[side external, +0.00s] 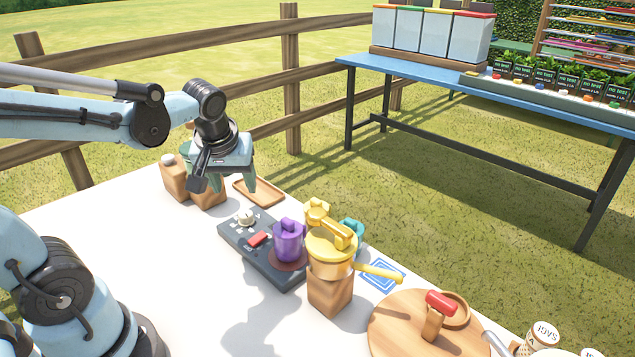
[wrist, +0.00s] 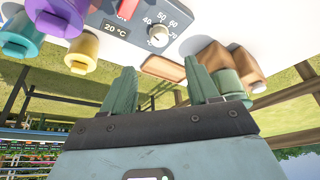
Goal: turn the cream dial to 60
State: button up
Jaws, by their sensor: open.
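The cream dial (side external: 246,217) sits at the far left end of a dark grey control panel (side external: 235,236). In the wrist view the dial (wrist: 158,37) shows near the top, with printed numbers including 40, 50 and 60 around it. A display beside it reads 20 °C. I cannot tell exactly which number the dial points at. My gripper (side external: 224,186) is open and empty, above and a little behind the dial, not touching it. In the wrist view its two green fingers (wrist: 162,80) are spread apart below the dial.
A red switch (side external: 258,239) and a purple pot (side external: 289,242) are on the panel. A yellow pot (side external: 331,251) stands on a wooden block to the right. Wooden blocks (side external: 174,180) and a small wooden tray (side external: 258,193) lie behind the panel. The white table's left front is clear.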

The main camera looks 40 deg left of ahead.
aim_at(245, 213)
jog(key=shift+x, duration=5.55)
jog(key=shift+c, duration=0.2)
jog(key=c, duration=1)
